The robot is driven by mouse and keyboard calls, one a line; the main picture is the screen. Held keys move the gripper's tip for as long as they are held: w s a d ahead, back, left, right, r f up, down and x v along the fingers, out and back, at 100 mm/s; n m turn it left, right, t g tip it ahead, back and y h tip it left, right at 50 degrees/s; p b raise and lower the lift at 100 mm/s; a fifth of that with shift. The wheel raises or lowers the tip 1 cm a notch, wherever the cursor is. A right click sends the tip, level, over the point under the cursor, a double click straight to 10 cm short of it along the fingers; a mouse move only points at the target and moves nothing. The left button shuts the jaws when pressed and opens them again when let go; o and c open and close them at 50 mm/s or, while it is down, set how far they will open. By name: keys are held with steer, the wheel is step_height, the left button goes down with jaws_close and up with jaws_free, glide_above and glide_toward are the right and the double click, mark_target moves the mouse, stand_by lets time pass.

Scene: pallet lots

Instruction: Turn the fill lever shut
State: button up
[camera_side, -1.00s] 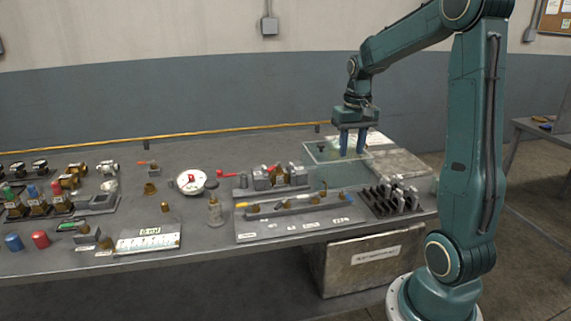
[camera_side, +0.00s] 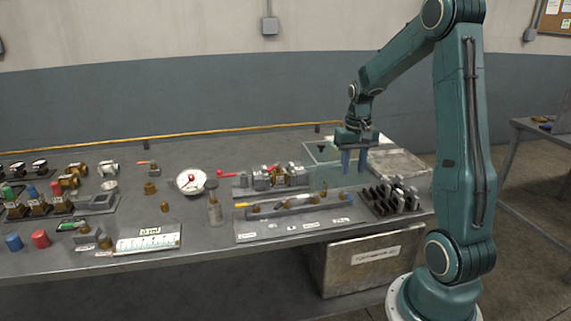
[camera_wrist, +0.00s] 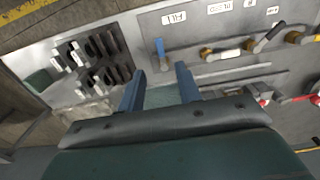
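The fill lever (camera_wrist: 161,48) shows in the wrist view as a blue handle beside the label reading FILL (camera_wrist: 174,18), at the end of a grey valve panel (camera_side: 300,227). My gripper (camera_side: 354,171) hangs above the table behind the right end of that panel in the side view. Its two blue fingers are apart with nothing between them. In the wrist view my gripper (camera_wrist: 160,84) has the blue lever just beyond the gap between its fingertips. I see no contact with the lever.
A black slotted rack (camera_side: 378,203) with grey pieces stands right of the panel. A clear box (camera_side: 322,157) is behind my fingers. More valves on a base (camera_side: 262,188) stand behind the panel, with a round gauge (camera_side: 190,181) to the left. Other levers (camera_wrist: 226,54) continue along the panel.

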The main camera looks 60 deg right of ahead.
mark_target(349, 197)
step_height(349, 197, down, 9)
steer(key=shift+r, duration=0.2)
stand_by(0.4)
jaws_close()
